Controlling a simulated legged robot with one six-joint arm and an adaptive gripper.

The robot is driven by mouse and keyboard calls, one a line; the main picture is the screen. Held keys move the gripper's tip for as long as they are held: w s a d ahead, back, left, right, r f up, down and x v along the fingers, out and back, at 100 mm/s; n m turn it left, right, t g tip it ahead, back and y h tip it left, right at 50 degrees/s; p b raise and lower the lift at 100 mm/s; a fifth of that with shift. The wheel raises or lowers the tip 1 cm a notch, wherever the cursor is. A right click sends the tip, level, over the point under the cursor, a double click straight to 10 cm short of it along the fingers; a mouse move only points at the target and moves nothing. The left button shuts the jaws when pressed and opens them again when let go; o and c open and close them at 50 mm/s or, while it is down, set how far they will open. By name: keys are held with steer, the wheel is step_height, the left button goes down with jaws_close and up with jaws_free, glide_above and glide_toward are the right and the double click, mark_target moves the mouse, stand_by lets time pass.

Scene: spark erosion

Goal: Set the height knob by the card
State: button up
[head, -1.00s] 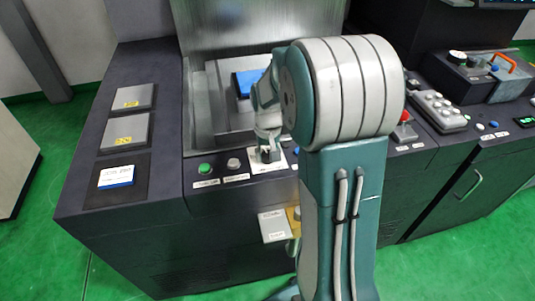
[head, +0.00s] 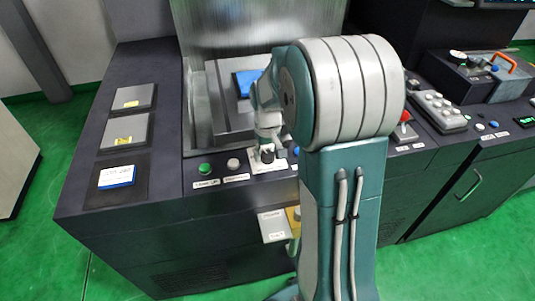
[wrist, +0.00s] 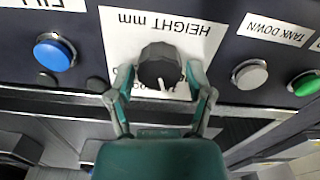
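The black height knob (wrist: 160,66) sits on a white plate marked HEIGHT mm (wrist: 190,30), upside down in the wrist view. Part of the printed scale shows beside the knob, but most of it is hidden. My gripper (wrist: 160,78) is open, with one finger on each side of the knob and narrow gaps visible. In the head view my gripper (head: 267,143) is just above the knob (head: 267,156). A blue-and-white card (head: 116,176) lies on the left of the machine top, and a pale card (head: 272,226) hangs on the front; their writing is too blurred to read.
A grey button (wrist: 249,74) and a green button (wrist: 306,84) are on one side of the knob, and a blue button (wrist: 54,53) is on the other. A recessed tank with a blue block (head: 246,82) lies behind. A control box with a red lever (head: 404,118) stands to the right.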

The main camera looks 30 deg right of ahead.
mark_target(266, 154)
steer(key=shift+s+f, duration=0.1)
stand_by(0.3)
step_height(266, 154, up, 12)
stand_by(0.4)
stand_by(0.3)
steer(key=s+a+r+t, duration=0.2)
steer(key=s+a, duration=0.4)
steer(key=s, duration=0.3)
steer(key=s+a+r+t, duration=0.2)
steer(key=s+a, duration=0.4)
steer(key=s, duration=0.4)
steer(key=shift+s+a+n+t, duration=0.2)
steer(key=shift+n+t, duration=0.2)
steer(key=shift+t, duration=0.3)
